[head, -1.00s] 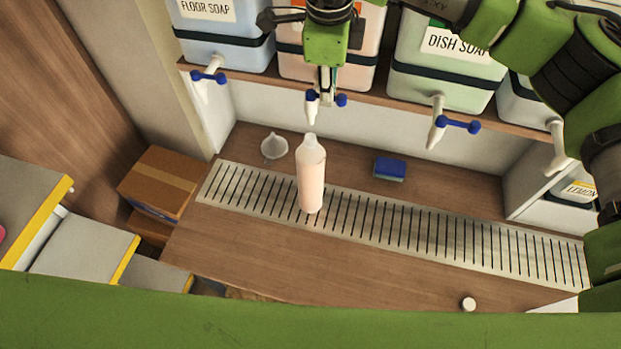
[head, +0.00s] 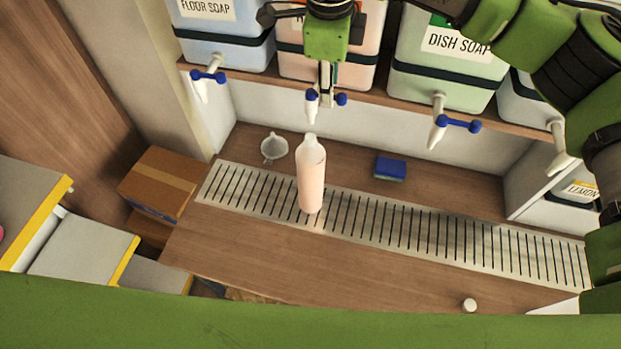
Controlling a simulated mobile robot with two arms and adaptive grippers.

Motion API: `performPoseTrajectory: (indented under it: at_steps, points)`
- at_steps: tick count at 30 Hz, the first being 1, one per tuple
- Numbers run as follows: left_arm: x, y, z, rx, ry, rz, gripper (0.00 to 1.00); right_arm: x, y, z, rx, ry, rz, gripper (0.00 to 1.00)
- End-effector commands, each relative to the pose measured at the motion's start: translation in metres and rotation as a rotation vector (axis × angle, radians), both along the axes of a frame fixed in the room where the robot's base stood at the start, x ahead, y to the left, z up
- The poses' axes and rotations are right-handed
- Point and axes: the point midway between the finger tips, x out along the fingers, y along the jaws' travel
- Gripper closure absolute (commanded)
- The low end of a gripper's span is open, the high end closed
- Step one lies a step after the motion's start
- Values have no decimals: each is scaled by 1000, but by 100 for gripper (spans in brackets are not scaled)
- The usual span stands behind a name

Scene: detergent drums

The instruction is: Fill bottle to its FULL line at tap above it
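A tall bottle (head: 311,182) stands upright on the slotted metal drain strip. Its body looks pale pink up to near the shoulder, and the neck is paler. I cannot make out a FULL line or the exact liquid level. The tap (head: 312,108) of the pink drum has its white spout just above the bottle's mouth. No stream shows between them. My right gripper (head: 327,94) reaches down from the top to this tap's blue handle (head: 341,99) and hides its middle. Whether its fingers are closed on the handle is unclear. My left gripper is not in view.
Blue (head: 225,40), pink (head: 359,72) and green (head: 440,80) drums stand on the shelf, with taps in front. A funnel (head: 274,147) and a blue sponge (head: 390,168) lie behind the drain strip (head: 420,232). A white cap (head: 469,305) lies near the front edge. The front counter is mostly clear.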

Motion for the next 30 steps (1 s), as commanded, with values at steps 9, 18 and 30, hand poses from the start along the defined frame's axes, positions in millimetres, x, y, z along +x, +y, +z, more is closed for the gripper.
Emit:
performPoseTrajectory:
  at_steps: [9, 18, 30]
  points:
    - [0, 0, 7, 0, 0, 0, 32, -3, 1, 20, 1, 0, 0, 68]
    - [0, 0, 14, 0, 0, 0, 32, -5, 1, 38, 0, -1, 0, 68]
    - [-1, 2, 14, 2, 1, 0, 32, -6, 1, 42, 0, 0, 0, 68]
